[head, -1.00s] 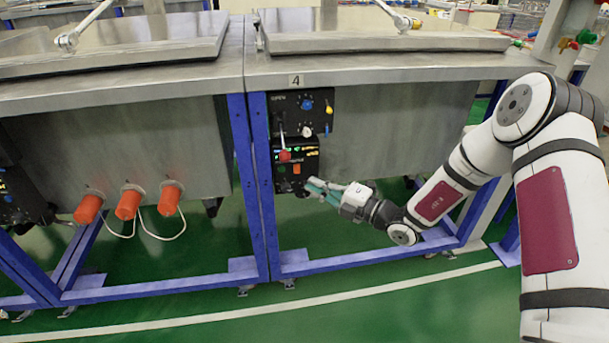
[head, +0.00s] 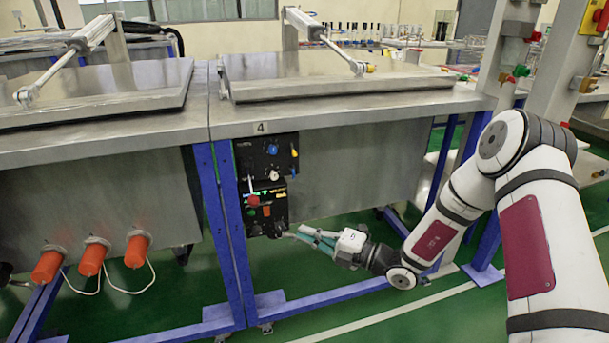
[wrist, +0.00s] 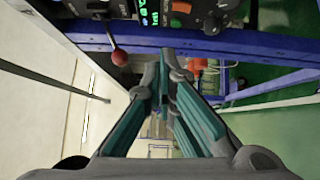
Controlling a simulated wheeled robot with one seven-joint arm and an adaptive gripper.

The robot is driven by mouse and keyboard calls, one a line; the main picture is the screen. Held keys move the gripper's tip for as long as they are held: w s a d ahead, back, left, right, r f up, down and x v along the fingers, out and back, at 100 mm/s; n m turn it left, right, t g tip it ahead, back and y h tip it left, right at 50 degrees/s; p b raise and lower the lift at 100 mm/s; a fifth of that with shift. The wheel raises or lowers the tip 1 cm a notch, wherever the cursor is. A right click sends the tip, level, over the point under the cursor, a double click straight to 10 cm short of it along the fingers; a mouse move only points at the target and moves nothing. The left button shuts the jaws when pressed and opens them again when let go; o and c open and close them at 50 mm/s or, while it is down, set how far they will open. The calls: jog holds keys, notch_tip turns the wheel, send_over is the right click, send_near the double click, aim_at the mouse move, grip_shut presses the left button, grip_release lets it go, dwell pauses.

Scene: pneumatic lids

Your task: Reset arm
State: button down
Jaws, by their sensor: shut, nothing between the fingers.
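My gripper (head: 300,235) is shut and empty, with teal finger pads. It is low in front of the bench, just right of the lower part of the black control panel (head: 266,165) under the number 4 label. It also shows in the wrist view (wrist: 163,85), fingers together. The panel has a lever with a red knob (head: 253,200), blue and white knobs, a yellow switch and green lit displays. In the wrist view the red knob (wrist: 119,58) is above and left of the fingertips. I cannot tell from these views whether the fingertips touch the panel.
The steel bench (head: 350,112) carries closed flat lids (head: 330,80) with pneumatic cylinders. Orange plugs (head: 92,257) with white cables hang from the left unit. Blue frame legs (head: 233,220) stand beside the panel. The green floor (head: 400,320) in front looks clear.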

jog(key=s+a+r+n+g+h, duration=0.2)
jog(key=s+r+n+g+h, duration=0.2)
jog(key=s+r+n+g, duration=1.2)
jog(key=s+d+r+n+t+h, duration=0.2)
jog(key=s+d+n+t+h, duration=0.3)
jog(key=s+d+n, duration=0.6)
jog(key=s+d+r+n+t+h, duration=0.25)
jog(key=s+d+n+h, duration=0.5)
jog(key=s+n, duration=0.75)
notch_tip(320, 180, up, 25)
jog(key=s+m+t+p, duration=0.1)
jog(key=t+p, duration=0.3)
jog(key=p, duration=2)
jog(key=shift+d+r, duration=0.15)
jog(key=shift+d, duration=0.3)
jog(key=shift+s, duration=0.1)
